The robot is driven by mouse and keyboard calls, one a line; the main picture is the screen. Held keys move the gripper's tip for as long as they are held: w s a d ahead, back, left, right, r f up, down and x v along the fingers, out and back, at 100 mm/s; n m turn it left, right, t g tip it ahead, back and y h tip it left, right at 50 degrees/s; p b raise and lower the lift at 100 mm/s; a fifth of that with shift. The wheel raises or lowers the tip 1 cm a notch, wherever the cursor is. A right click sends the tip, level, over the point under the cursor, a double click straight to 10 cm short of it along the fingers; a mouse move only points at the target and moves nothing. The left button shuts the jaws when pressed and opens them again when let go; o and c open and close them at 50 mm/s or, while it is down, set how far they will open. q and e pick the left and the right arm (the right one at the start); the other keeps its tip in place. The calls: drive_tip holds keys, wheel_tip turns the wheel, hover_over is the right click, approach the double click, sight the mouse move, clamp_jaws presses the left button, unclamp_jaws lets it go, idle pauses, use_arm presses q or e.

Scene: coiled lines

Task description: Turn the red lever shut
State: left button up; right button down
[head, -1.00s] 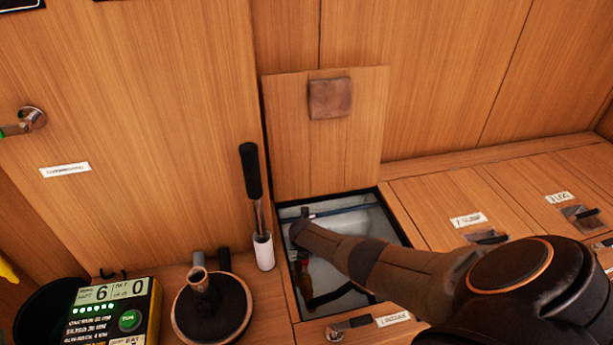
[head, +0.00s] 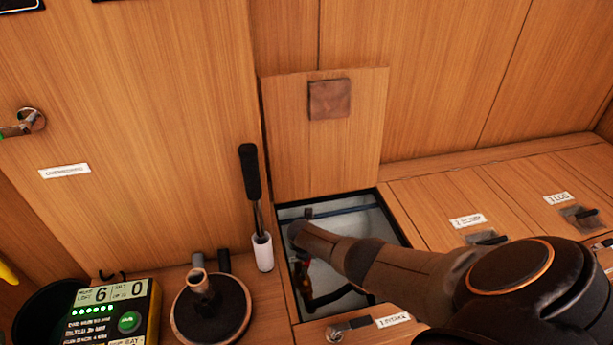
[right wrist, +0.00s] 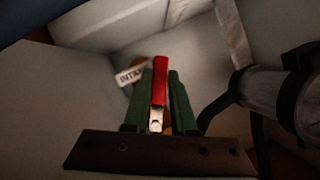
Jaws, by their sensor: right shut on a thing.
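The red lever (right wrist: 160,82) shows in the right wrist view, with a bare metal stem below its red handle. My right gripper (right wrist: 160,85) is shut on it, with one green finger on each side. A tag reading "INTAK" (right wrist: 131,72) is partly hidden behind the left finger. In the head view my right arm reaches down into an open compartment (head: 385,208) in the wooden bench, and the arm hides most of the lever area. My left gripper is not in view.
The raised wooden lid (head: 285,140) stands behind the compartment. A black-handled tool in a white holder (head: 263,252), a round black pump (head: 212,312) and a yellow-black meter (head: 110,318) stand to its left. A pipe (right wrist: 275,92) runs right of the gripper.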

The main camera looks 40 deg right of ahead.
drive_tip(key=shift+s+d+m+g, duration=0.25)
drive_tip(key=shift+s+m+g, duration=0.3)
drive_tip(key=shift+m, duration=0.6)
drive_tip(key=shift+s+d+m+g, duration=0.3)
drive_tip(key=shift+s+m, duration=0.35)
drive_tip(key=shift+m, duration=0.5)
drive_tip(key=shift+a, duration=0.1)
drive_tip(key=c, duration=0.7)
unclamp_jaws()
drive_tip(key=shift+h, duration=0.3)
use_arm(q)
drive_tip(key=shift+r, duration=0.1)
use_arm(e)
drive_tip(key=shift+r, duration=0.1)
use_arm(q)
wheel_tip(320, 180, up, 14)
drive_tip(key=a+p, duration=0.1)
drive_tip(key=p, duration=1.2)
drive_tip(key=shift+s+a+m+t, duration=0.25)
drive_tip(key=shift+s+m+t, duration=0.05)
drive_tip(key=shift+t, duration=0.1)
use_arm(e)
drive_tip(key=v, duration=1.2)
drive_tip(key=shift+r, duration=0.2)
